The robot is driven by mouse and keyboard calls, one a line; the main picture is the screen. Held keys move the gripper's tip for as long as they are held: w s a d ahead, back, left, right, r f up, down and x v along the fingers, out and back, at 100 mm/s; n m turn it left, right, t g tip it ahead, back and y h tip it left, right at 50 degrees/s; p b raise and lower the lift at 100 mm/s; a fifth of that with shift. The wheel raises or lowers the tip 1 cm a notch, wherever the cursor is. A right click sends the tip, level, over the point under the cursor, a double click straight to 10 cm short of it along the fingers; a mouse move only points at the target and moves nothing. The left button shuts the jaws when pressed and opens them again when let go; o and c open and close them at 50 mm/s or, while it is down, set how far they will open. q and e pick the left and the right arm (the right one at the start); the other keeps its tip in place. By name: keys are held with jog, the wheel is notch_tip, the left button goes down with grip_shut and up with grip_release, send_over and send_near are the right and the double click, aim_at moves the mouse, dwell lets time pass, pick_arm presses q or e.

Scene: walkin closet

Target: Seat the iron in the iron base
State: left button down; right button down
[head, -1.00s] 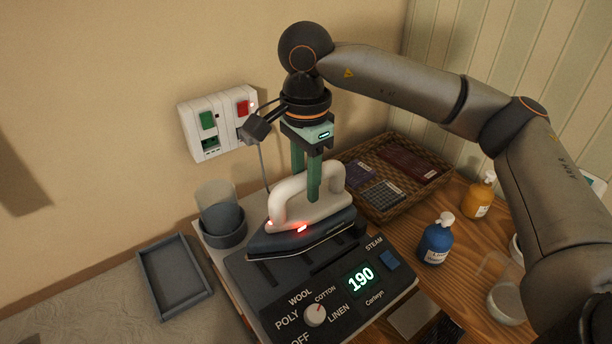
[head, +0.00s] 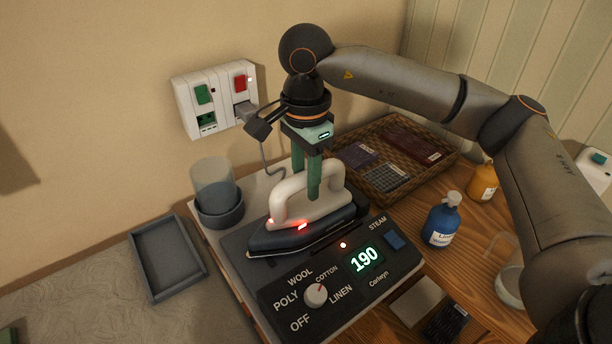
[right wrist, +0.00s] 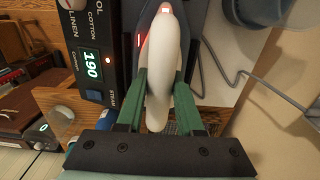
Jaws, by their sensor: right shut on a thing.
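The iron (head: 318,232) has a white loop handle and a dark body with red lights. It is on or just above the iron base (head: 266,304), a dark unit with a dial at COTTON and a display reading 190. I cannot tell if its sole rests fully in the base. My right gripper (head: 312,186) points down with its green fingers on either side of the handle, shut on it. In the right wrist view the white handle (right wrist: 160,75) lies between the two fingers (right wrist: 160,100). My left gripper is not in view.
A wall socket (head: 215,100) with a plug and cord is behind the iron. A cup (head: 215,190) stands at the base's back left, a grey tray (head: 165,258) left. A wicker basket (head: 440,170), a blue bottle (head: 440,222) and an amber bottle (head: 482,182) stand right.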

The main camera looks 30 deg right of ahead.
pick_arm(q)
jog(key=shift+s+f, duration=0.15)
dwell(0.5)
pick_arm(e)
jog(key=c, duration=0.7)
grip_release()
jog(key=shift+o, duration=1.2)
jog(key=shift+f, duration=0.15)
notch_tip(320, 180, up, 12)
jog(key=shift+f+p, duration=0.1)
jog(key=shift+p, duration=0.6)
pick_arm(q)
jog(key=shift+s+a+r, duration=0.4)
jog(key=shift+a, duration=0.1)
pick_arm(e)
jog(key=shift+r, duration=0.5)
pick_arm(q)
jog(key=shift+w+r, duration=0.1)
pick_arm(e)
jog(key=shift+s, duration=0.1)
